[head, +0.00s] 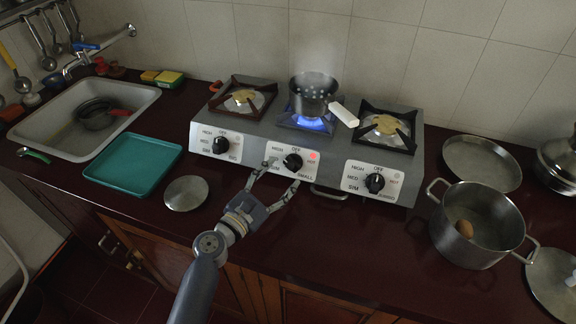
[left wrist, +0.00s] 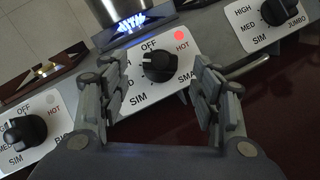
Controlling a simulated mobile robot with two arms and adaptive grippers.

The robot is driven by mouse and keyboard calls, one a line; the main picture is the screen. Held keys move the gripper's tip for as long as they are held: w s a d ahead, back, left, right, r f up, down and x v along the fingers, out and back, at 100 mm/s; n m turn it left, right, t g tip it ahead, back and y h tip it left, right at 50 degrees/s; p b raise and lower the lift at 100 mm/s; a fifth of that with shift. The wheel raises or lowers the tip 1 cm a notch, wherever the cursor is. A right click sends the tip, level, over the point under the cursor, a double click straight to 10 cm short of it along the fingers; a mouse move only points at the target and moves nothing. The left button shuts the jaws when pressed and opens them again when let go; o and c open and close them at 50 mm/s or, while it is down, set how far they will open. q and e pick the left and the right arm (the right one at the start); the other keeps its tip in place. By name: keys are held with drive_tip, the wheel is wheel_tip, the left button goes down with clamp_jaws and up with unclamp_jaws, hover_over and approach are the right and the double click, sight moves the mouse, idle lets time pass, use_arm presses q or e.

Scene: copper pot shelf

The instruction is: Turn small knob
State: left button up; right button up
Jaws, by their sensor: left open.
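The small knob (head: 292,162) is the black middle knob on the stove front, on a white panel marked SMALL. It also shows in the left wrist view (left wrist: 158,67), with a red HOT light (left wrist: 180,35) at its upper right. A blue flame (head: 311,123) burns at the middle burner, under a small steaming pot (head: 313,94) with a white handle. My left gripper (head: 279,177) is open just in front of the knob. In the left wrist view its fingers stand on either side of the knob, with gaps to it. My right gripper is out of view.
The BIG knob (head: 221,145) is to the left and the JUMBO knob (head: 374,183) to the right. A teal tray (head: 134,167) and small round lid (head: 186,193) lie left of my arm. A large pot (head: 478,226) holding a brown round item stands at right.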

sight(293, 164)
use_arm(q)
drive_tip(key=x, duration=0.4)
drive_tip(key=shift+w+d, duration=0.1)
drive_tip(key=shift+w, duration=0.1)
drive_tip(key=c, duration=1.1)
drive_tip(key=shift+o, duration=0.2)
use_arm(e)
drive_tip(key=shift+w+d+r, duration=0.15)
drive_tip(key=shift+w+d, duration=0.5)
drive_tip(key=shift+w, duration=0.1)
